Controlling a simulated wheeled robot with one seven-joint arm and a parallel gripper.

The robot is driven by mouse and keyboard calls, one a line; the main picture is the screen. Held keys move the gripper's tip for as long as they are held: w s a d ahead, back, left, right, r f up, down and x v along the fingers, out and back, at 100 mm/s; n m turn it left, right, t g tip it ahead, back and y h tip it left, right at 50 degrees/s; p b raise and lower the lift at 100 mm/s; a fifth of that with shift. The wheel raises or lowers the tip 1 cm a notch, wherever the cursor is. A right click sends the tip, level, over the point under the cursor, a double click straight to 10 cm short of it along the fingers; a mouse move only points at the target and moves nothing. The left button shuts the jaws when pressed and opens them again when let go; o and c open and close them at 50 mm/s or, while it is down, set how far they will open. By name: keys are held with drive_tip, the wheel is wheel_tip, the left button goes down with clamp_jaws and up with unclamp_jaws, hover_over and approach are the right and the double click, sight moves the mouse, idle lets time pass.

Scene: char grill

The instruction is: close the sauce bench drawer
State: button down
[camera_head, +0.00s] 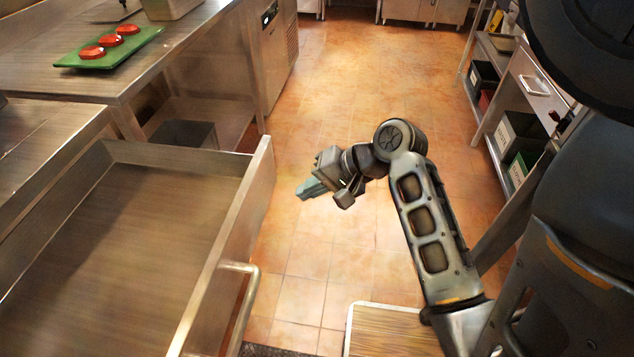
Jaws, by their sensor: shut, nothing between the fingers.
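The sauce bench drawer (128,223) is pulled far out at the lower left and looks empty. Its front panel (233,220) faces right, toward my arm, and carries a metal bar handle (246,305) near the bottom of the picture. My gripper (303,191) is shut and empty. It hangs over the open floor to the right of the drawer's front panel, near the panel's far end, and points left toward it. A gap shows between the fingertips and the panel; nothing touches.
A steel counter (150,72) with a green board (108,47) and red slices stands behind the drawer. A shelf unit (535,95) with boxes stands at the right. A wooden-topped piece (385,332) lies low at the bottom. Tiled floor (345,70) is clear beyond.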

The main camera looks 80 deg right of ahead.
sight(261, 201)
drive_tip(key=shift+w+f, duration=0.6)
drive_tip(key=shift+w, duration=0.7)
drive_tip(key=shift+w+f, duration=0.6)
drive_tip(key=shift+w, duration=0.75)
drive_tip(key=shift+w+f, duration=0.6)
drive_tip(key=shift+w, duration=0.7)
drive_tip(key=shift+w, duration=0.1)
